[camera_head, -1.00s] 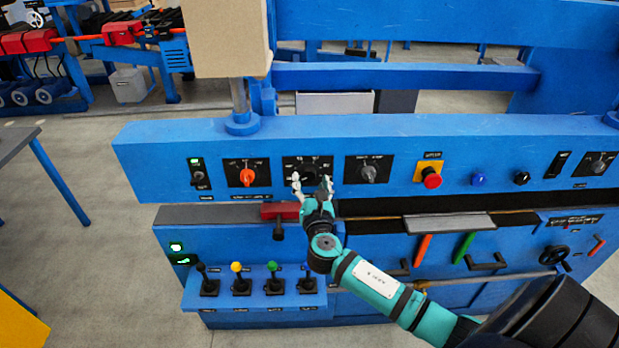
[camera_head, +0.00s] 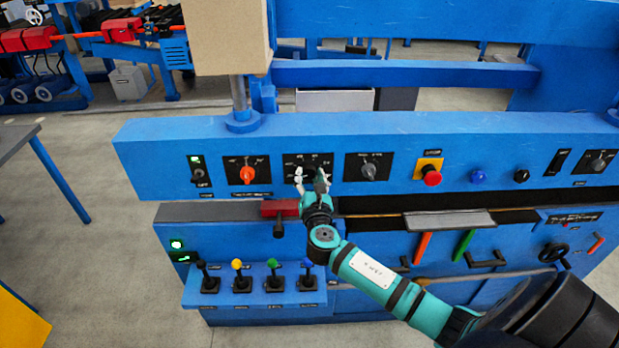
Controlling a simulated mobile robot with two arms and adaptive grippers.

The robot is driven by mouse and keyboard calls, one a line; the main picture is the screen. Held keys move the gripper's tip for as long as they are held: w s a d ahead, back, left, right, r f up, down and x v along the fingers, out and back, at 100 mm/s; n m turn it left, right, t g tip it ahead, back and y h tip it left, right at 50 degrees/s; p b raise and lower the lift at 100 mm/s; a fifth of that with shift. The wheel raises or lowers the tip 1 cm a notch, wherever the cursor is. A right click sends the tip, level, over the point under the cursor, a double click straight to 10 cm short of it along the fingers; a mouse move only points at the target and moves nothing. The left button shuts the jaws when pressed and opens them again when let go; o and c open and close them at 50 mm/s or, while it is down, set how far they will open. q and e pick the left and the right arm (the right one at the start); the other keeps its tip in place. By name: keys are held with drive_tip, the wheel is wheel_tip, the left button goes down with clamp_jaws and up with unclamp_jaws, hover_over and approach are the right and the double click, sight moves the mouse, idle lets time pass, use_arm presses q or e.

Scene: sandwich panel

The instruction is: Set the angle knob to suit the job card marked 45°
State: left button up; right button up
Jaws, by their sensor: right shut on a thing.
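The angle knob's black dial plate (camera_head: 308,160) is on the blue panel, second dial from the left. My right gripper (camera_head: 311,177) is in front of it, its fingers shut around the knob. The knob itself is mostly hidden by the fingers, and its pointer cannot be read. The small marks on the plate are too blurred to read. No job card marked 45° can be made out. My left gripper is not in view.
An orange knob (camera_head: 247,174) sits to the left and a grey knob (camera_head: 368,171) to the right on the same panel. A red emergency button (camera_head: 432,178) is further right. A red block (camera_head: 280,208) and several levers lie below.

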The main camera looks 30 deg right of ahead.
drive_tip(key=shift+f+m+h+b, duration=0.15)
drive_tip(key=shift+m+b, duration=0.95)
drive_tip(key=shift+f+m+h+b, duration=0.1)
drive_tip(key=shift+m+h+b, duration=0.05)
drive_tip(key=shift+m+b, duration=0.95)
drive_tip(key=shift+r+m+b, duration=0.1)
drive_tip(key=shift+m+b, duration=1.5)
drive_tip(key=shift+m, duration=0.7)
drive_tip(key=o, duration=1.2)
drive_tip(key=shift+r, duration=0.1)
drive_tip(key=shift+c, duration=0.2)
drive_tip(key=v, duration=1.2)
drive_tip(key=shift+f, duration=0.25)
